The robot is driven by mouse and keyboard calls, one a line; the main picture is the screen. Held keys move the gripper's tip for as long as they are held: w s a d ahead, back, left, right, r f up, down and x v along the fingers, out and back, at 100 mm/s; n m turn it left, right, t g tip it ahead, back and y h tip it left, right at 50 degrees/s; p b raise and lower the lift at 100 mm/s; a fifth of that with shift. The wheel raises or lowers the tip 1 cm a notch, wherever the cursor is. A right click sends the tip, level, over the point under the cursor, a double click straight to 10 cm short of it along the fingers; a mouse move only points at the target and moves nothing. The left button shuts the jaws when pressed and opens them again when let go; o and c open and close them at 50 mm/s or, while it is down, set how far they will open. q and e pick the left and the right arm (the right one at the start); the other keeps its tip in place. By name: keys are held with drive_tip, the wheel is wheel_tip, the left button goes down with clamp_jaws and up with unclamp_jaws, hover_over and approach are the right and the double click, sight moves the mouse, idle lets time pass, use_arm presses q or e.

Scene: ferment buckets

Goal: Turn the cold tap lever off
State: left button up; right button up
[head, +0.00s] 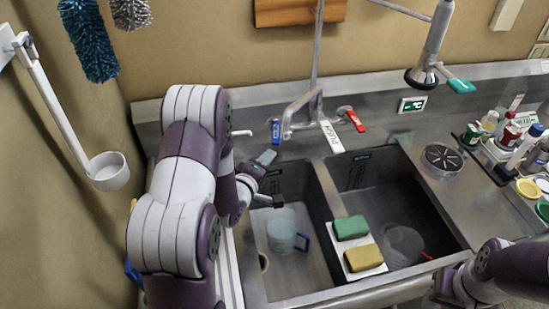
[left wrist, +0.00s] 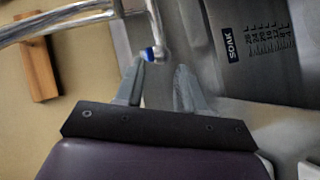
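The blue cold tap lever (head: 275,132) is on the left side of the chrome faucet (head: 301,120) behind the sink. A red lever (head: 356,121) is on its right side. My left gripper (head: 270,180) is open and empty, over the back of the left basin, just below and in front of the blue lever. In the left wrist view, a blue-banded tip of the lever (left wrist: 150,54) shows just beyond the left one of the two spread fingers (left wrist: 160,88); I cannot tell if they touch. My right arm is at the lower right; its fingers are unclear.
The left basin (head: 300,275) holds a pale jug (head: 283,230) with a blue handle. A clear container (head: 403,243) is in the right basin. A spray head (head: 424,75) hangs above. Bottles crowd the right counter.

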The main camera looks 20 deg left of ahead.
sight(276, 136)
use_arm(q)
drive_tip(key=w+n+t, duration=0.1)
drive_tip(key=w, duration=0.2)
drive_tip(key=w+a+n+t+p, duration=0.1)
drive_tip(key=w, duration=0.2)
drive_tip(key=w+n+p, duration=0.1)
drive_tip(key=w, duration=0.3)
drive_tip(key=shift+a+f+n+t, duration=0.25)
drive_tip(key=shift+a+n+t, duration=0.05)
drive_tip(key=shift+a+t, duration=0.1)
drive_tip(key=shift+w+f, duration=0.1)
drive_tip(key=shift+w, duration=0.5)
use_arm(e)
drive_tip(key=shift+s+r, duration=0.3)
drive_tip(key=shift+r, duration=0.35)
use_arm(q)
clamp_jaws()
